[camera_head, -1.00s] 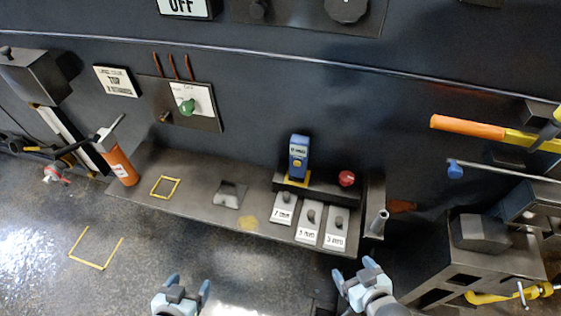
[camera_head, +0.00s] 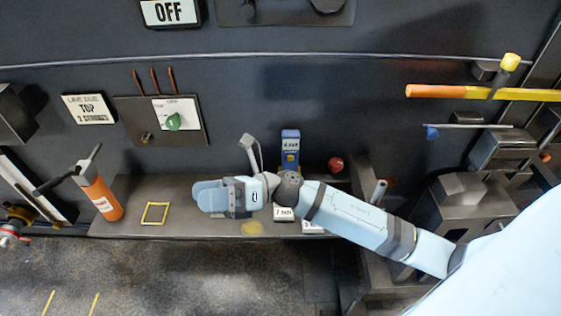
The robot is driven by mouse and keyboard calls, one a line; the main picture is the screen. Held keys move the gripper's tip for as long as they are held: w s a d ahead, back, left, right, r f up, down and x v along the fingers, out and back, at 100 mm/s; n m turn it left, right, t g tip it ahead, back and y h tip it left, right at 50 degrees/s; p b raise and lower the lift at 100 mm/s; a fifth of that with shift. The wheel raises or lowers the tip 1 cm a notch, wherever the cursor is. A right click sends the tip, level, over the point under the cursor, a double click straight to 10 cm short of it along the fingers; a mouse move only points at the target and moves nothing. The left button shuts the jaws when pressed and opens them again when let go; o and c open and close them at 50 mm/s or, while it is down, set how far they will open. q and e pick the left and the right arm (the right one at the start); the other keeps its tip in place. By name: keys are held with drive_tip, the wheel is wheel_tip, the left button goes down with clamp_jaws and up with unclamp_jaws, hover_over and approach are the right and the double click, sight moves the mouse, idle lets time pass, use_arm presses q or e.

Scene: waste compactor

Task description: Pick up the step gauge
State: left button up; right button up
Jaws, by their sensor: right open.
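My right gripper (camera_head: 210,196) is over the middle of the shelf, with its light blue fingers pointing left and nothing visible between them. The small grey stepped piece seen on the shelf earlier is now hidden by this gripper; it may be the step gauge, but I cannot be sure. I cannot tell how far above the shelf the fingers are. A blue device (camera_head: 290,145) with a small display stands upright behind my right wrist. My left gripper is out of view.
A white "mm" plate (camera_head: 284,214) shows below my wrist. A red knob (camera_head: 336,165) is behind my arm.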

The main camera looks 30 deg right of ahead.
drive_tip(key=d+f+n+g+h+b, duration=0.1)
drive_tip(key=n+g+h, duration=0.4)
drive_tip(key=n, duration=0.7)
drive_tip(key=n+t+h+b, duration=0.3)
drive_tip(key=n+h, duration=0.7)
drive_tip(key=h, duration=0.7)
approach(291, 134)
drive_tip(key=shift+n, duration=0.3)
drive_tip(key=x, duration=0.2)
drive_tip(key=p+x, duration=0.1)
drive_tip(key=x, duration=0.3)
drive_tip(key=shift+a+f, duration=0.3)
drive_tip(key=shift+f, duration=0.15)
drive_tip(key=p+x, duration=0.1)
drive_tip(key=x, duration=0.1)
drive_tip(key=d+p+x, duration=0.1)
drive_tip(key=x, duration=0.1)
drive_tip(key=shift+w, duration=0.15)
drive_tip(key=shift+w+f, duration=0.15)
drive_tip(key=shift+f, duration=0.4)
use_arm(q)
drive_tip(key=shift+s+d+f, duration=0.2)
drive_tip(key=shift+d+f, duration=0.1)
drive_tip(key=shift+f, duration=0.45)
use_arm(e)
drive_tip(key=c, duration=1.4)
